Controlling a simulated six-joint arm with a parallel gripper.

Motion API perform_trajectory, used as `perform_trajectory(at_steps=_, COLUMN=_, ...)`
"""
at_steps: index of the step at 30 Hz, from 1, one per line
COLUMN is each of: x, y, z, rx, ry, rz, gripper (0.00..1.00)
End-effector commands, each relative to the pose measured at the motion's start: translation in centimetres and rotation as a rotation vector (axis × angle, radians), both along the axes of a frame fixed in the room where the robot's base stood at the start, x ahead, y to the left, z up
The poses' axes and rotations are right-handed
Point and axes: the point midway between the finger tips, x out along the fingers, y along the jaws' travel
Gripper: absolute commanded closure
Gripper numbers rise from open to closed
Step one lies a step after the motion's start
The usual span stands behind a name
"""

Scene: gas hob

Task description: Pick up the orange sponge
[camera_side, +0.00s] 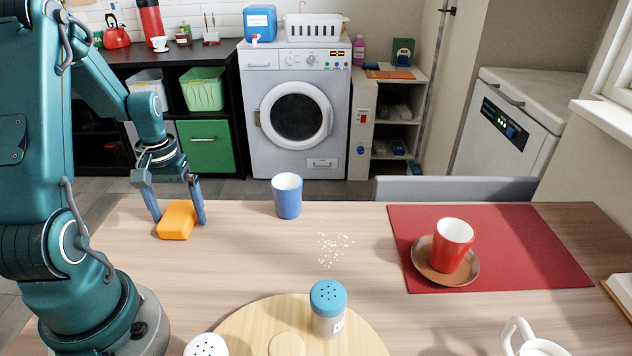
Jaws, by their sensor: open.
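The orange sponge (177,221) lies on the wooden table near its far left edge. My gripper (179,218) is open and points down over the sponge. One finger is at the sponge's left side and the other at its right side. The right finger looks very close to the sponge; I cannot tell whether either finger touches it.
A blue cup (287,196) stands right of my gripper. White crumbs (333,248) lie mid-table. A shaker with a blue lid (328,308) stands on a round board (365,340) in front. A red cup (453,244) sits on a saucer on a red mat (540,250).

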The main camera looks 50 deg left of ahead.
Motion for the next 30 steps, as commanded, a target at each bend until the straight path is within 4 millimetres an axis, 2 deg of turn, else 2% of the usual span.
perform_trajectory(at_steps=7, x=0.0, y=0.0, z=-0.1, rx=0.001, ry=-0.001, rz=-0.001, gripper=0.0)
perform_trajectory(at_steps=13, x=0.0, y=0.0, z=-0.1, rx=0.001, ry=-0.001, rz=-0.001, gripper=0.77)
perform_trajectory(at_steps=14, x=0.0, y=0.0, z=-0.1, rx=0.001, ry=-0.001, rz=-0.001, gripper=0.79)
perform_trajectory(at_steps=15, x=0.0, y=0.0, z=-0.1, rx=0.001, ry=-0.001, rz=-0.001, gripper=0.87)
perform_trajectory(at_steps=23, x=0.1, y=0.1, z=0.4, rx=0.003, ry=-0.003, rz=-0.001, gripper=0.88)
perform_trajectory(at_steps=26, x=0.1, y=0.1, z=1.6, rx=0.006, ry=-0.004, rz=-0.001, gripper=0.88)
perform_trajectory(at_steps=30, x=0.2, y=0.2, z=4.2, rx=0.008, ry=-0.007, rz=-0.001, gripper=0.88)
